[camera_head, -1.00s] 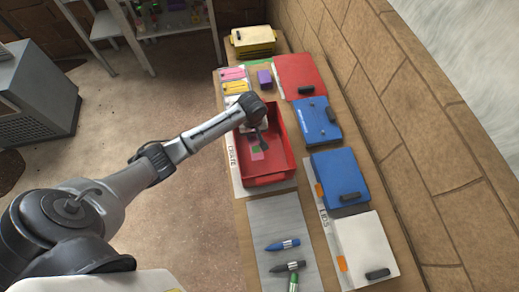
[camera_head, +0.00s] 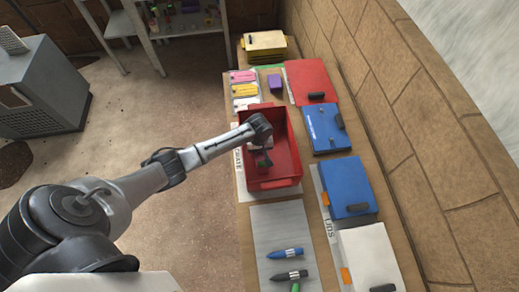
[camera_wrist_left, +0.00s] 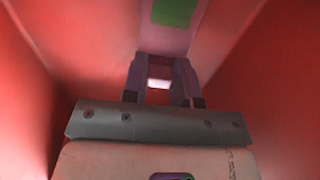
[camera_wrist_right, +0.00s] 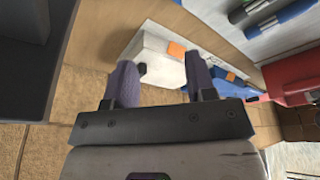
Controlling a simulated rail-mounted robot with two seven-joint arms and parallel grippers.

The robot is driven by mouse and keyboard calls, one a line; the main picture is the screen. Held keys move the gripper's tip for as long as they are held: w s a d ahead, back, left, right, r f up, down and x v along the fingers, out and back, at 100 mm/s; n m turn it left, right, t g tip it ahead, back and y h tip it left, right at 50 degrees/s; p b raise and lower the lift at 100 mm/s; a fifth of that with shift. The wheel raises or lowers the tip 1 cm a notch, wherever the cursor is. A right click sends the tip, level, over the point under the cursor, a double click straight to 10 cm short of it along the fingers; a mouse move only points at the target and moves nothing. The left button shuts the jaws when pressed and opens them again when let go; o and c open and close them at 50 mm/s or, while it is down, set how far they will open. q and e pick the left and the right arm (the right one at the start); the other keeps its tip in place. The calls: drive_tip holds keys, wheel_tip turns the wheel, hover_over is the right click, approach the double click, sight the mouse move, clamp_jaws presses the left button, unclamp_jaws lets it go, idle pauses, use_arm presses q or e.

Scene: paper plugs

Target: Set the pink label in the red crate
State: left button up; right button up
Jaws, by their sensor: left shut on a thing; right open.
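The red crate (camera_head: 274,184) stands on the narrow table, open at the top. My left gripper (camera_head: 264,160) reaches down inside it, near the crate's middle. In the left wrist view its fingers (camera_wrist_left: 160,82) are close together, with red crate walls on both sides. A pink label (camera_wrist_left: 165,40) with a green patch shows just beyond the fingertips, which are shut on it. Whether it touches the crate floor is hard to tell. My right gripper (camera_wrist_right: 158,85) is open and empty in the right wrist view, outside the head view.
Pink, yellow and white cards (camera_head: 245,89) and a purple block (camera_head: 275,83) lie beyond the crate. A red lid (camera_head: 308,80), blue lids (camera_head: 346,183) and a white lid (camera_head: 368,256) line its right. Markers (camera_head: 288,275) lie on a grey mat nearer. A stone wall borders the right.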

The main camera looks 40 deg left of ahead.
use_arm(q)
drive_tip(key=o, duration=0.4)
drive_tip(key=shift+f, duration=0.15)
drive_tip(key=o, duration=0.5)
drive_tip(key=shift+r+p, duration=1.05)
drive_tip(key=shift+r, duration=5.15)
